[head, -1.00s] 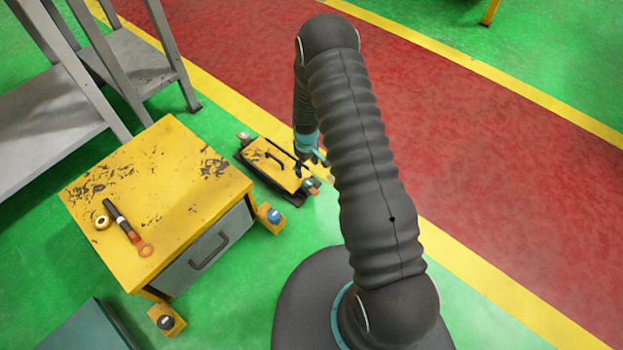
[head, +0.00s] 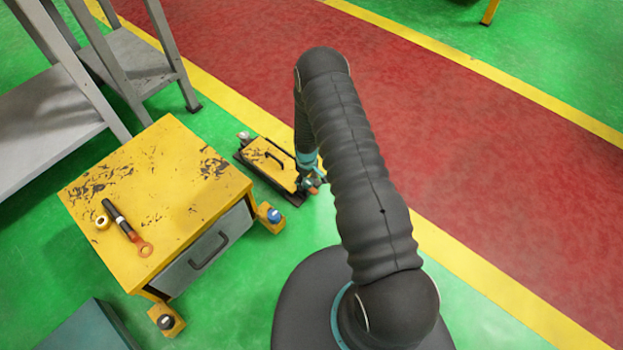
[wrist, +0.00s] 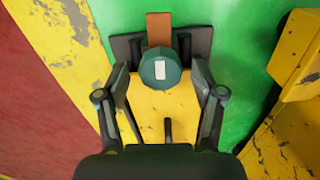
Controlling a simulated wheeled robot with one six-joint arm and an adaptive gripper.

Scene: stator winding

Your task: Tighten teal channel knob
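The teal knob (wrist: 153,82) has a round faceted top with a pale rectangular mark. It shows in the wrist view near the upper middle, with an orange-brown strip (wrist: 158,24) behind it. It sits at the end of a yellow-topped unit (head: 263,152) with a dark base on the floor. My gripper (wrist: 160,68) is open, with one finger on each side of the knob and a small gap at both sides. In the head view my gripper (head: 312,178) is low over the near right end of that unit, largely hiding the knob.
Grey metal shelving (head: 45,125) is farther left.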

